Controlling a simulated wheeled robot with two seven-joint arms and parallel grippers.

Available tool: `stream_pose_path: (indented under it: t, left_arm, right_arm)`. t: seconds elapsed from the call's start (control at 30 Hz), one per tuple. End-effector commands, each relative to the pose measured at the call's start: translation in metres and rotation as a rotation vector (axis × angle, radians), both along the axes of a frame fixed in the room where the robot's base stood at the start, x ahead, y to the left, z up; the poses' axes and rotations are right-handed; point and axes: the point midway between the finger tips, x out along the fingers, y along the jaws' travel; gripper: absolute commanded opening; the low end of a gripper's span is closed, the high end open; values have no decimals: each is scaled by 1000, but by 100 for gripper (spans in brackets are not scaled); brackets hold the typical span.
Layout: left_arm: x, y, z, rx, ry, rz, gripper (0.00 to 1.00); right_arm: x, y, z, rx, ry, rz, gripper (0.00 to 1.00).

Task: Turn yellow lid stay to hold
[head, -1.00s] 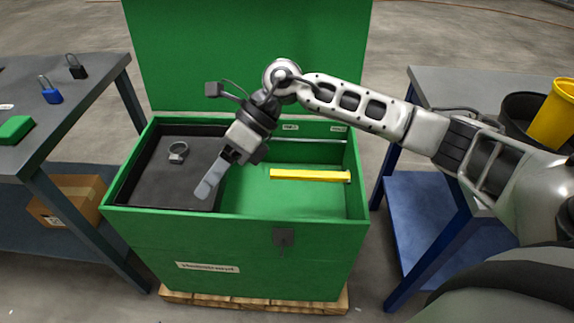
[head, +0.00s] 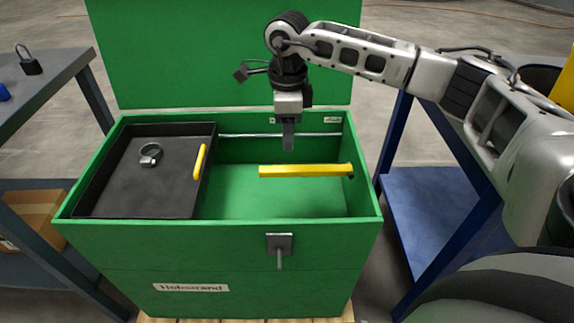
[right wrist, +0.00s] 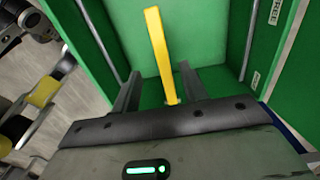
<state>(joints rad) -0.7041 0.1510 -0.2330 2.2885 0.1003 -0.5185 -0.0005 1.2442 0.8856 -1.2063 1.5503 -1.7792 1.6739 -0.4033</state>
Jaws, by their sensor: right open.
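The yellow lid stay (head: 305,170) is a straight bar lying level across the right part of the green chest, its right end at the right wall. My right gripper (head: 288,146) points down above the chest, behind and above the bar in the head view. Its jaws are open and empty. In the right wrist view the lid stay (right wrist: 158,50) shows between the two fingers (right wrist: 158,90), seemingly beyond them; contact cannot be made out. My left gripper is out of view.
The green chest (head: 225,250) has its lid (head: 190,60) raised. A dark tray (head: 120,190) with a yellow handle (head: 200,162) and a grey ring clamp (head: 150,154) fills its left side. A label reading FREE (right wrist: 276,12) is on the wall. A blue-legged table (head: 425,200) stands right.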

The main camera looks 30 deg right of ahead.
Motion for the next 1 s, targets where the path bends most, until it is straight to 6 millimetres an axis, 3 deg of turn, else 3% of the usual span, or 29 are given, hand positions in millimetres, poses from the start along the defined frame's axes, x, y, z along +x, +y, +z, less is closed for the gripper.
stream_pose_path:
  t: [0.2,0.4,0.6,0.87,0.9,1.0]
  left_arm:
    - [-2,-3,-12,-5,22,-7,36]
    - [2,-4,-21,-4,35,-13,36]
    - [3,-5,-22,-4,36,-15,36]
    - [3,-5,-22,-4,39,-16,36]
    - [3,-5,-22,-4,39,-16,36]
    - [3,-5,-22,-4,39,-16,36]
  right_arm:
    - [-1,0,-51,0,4,1,44]
    - [0,1,-82,1,2,2,44]
    - [0,0,-95,0,0,1,44]
    - [0,1,-96,1,-1,1,44]
    - [0,1,-96,2,-1,1,41]
    - [0,1,-96,1,-1,1,13]
